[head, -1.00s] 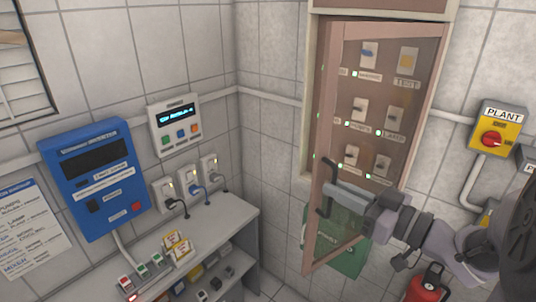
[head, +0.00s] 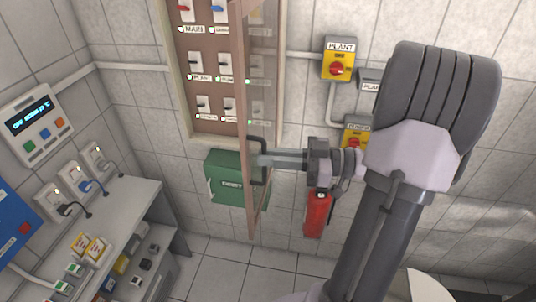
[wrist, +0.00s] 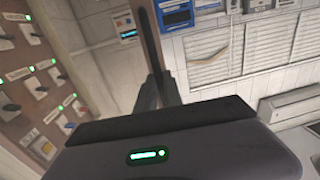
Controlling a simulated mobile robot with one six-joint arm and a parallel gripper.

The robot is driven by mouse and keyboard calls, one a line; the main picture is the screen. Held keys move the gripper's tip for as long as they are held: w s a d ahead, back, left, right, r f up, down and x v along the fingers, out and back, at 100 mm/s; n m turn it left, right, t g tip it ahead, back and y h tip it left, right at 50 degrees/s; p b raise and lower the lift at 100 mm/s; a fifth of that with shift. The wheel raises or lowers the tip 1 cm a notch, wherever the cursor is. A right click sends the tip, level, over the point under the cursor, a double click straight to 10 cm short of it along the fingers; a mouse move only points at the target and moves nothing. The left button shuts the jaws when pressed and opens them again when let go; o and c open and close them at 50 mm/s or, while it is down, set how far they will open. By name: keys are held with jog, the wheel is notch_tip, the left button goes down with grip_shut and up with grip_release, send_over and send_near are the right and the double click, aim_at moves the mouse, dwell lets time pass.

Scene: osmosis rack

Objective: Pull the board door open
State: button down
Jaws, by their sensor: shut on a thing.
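The board door (head: 247,190) stands swung out from the board (head: 183,110) and is seen nearly edge-on in the head view. Its dark bar handle (head: 264,162) is on the lower part of the door. My gripper (head: 262,160) is shut on the handle, reaching in from the right. In the wrist view the gripper (wrist: 160,92) meets the door edge (wrist: 150,40), with the dark handle running up along it. The board's labelled switches (head: 195,65) are uncovered left of the door, and others show through its pane.
A green box (head: 228,180) is on the wall below the board. A red extinguisher (head: 318,213) and yellow plant switch (head: 339,62) are to the right. A grey shelf (head: 130,215) stands at the left. Floor (head: 215,260) is clear below the door.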

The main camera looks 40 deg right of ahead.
jog(key=c, duration=1.5)
grip_release()
jog(key=p+v, duration=0.3)
jog(key=v, duration=1.4)
jog(key=shift+s+d, duration=0.15)
jog(key=shift+d, duration=0.1)
